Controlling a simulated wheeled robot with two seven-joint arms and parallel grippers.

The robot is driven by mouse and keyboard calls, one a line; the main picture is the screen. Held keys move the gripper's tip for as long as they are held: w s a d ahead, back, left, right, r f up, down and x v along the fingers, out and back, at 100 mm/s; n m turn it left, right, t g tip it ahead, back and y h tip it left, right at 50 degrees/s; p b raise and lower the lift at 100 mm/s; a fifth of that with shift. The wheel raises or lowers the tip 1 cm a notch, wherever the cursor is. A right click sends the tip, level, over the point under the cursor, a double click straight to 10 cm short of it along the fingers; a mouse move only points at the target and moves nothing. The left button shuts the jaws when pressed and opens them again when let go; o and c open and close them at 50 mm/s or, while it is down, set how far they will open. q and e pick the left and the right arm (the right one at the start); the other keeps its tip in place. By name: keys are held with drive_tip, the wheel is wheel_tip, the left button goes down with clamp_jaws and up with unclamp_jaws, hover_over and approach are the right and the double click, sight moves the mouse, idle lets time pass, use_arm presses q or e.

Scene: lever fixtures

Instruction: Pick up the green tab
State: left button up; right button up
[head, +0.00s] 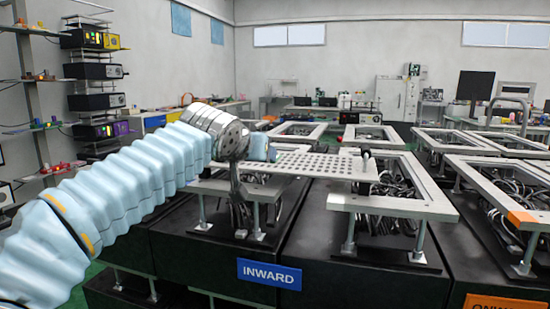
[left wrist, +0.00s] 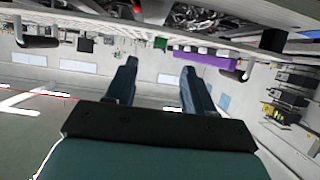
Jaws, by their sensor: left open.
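A small green piece (left wrist: 160,43), which may be the green tab, shows in the left wrist view at the edge of the grey fixture, just beyond and between my left fingertips. I cannot make out a green tab in the head view. My left gripper (left wrist: 159,66) is open and empty, its two dark fingers pointing toward the fixture, apart from the green piece. In the head view my left arm reaches in from the left, and its fingers are hidden behind the wrist near the perforated plate (head: 325,165). My right gripper is not in view.
A purple bar (left wrist: 207,60) lies right of the green piece, beside a dark round knob (left wrist: 238,75). A black lever knob (head: 365,155) stands on the perforated plate. Grey frames with cables stand on black boxes around it, one with a blue INWARD sign (head: 269,275).

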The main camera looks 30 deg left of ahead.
sight(269, 165)
use_arm(q)
drive_tip(key=x, duration=0.5)
drive_tip(key=p+x, duration=0.1)
drive_tip(key=x, duration=0.2)
drive_tip(key=shift+w+a+r+p, duration=0.15)
drive_tip(key=shift+w+r+p, duration=0.05)
drive_tip(key=shift+w+p, duration=0.15)
drive_tip(key=shift+w+a+f, duration=0.1)
drive_tip(key=shift+w+f, duration=0.1)
drive_tip(key=shift+w, duration=0.15)
drive_tip(key=shift+f, duration=0.15)
clamp_jaws()
